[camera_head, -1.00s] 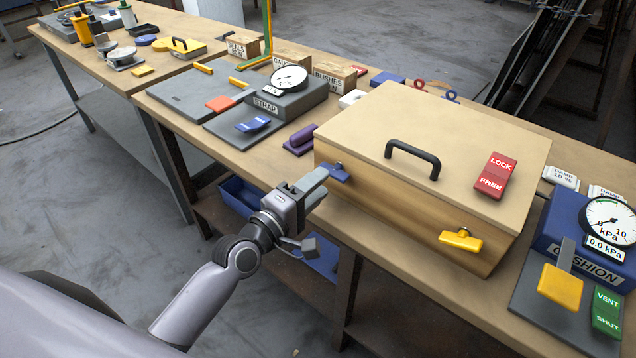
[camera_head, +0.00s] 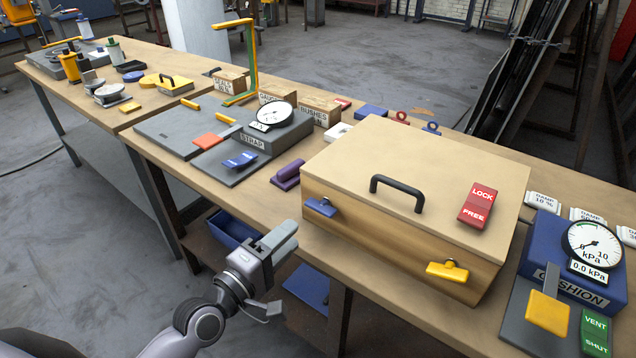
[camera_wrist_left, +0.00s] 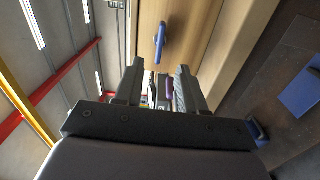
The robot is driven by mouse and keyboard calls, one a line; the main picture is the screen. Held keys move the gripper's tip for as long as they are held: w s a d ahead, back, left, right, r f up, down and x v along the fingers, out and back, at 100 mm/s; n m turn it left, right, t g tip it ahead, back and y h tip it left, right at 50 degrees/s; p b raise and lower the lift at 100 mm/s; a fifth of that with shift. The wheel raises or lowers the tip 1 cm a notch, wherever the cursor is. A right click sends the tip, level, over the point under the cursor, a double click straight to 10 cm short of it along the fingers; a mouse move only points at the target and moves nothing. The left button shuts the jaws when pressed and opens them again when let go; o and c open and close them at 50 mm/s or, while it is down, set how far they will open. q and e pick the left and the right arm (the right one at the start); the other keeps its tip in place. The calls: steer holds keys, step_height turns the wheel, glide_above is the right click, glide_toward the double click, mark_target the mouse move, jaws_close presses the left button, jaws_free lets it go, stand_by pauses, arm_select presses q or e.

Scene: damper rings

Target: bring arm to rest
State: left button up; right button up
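My left gripper (camera_head: 275,244) is in front of the bench edge, low and left of the wooden box (camera_head: 400,240). It touches nothing in the head view. In the left wrist view its two fingers (camera_wrist_left: 160,88) stand apart with nothing held between them. Beyond them the wrist view shows the blue latch (camera_wrist_left: 161,42) on the box front. The same blue latch (camera_head: 320,206) shows in the head view, clear of the gripper. My right arm and gripper are not in view.
The box lid has a black handle (camera_head: 397,190) and a red LOCK/FREE switch (camera_head: 476,204). A yellow latch (camera_head: 447,270) is on its front. The CUSHION gauge unit (camera_head: 570,270) stands right, the STRAP gauge unit (camera_head: 262,135) left. Blue bins (camera_head: 234,229) sit below the bench.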

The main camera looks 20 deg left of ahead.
arm_select(q)
steer(key=s+a+f+m+g+y, duration=0.1)
steer(key=s+f+m+g+y, duration=0.3)
steer(key=s+f+m, duration=1.2)
step_height(320, 180, down, 2)
steer(key=s+g, duration=0.1)
steer(key=g, duration=0.1)
steer(key=shift+a+g, duration=0.3)
steer(key=shift+a, duration=0.1)
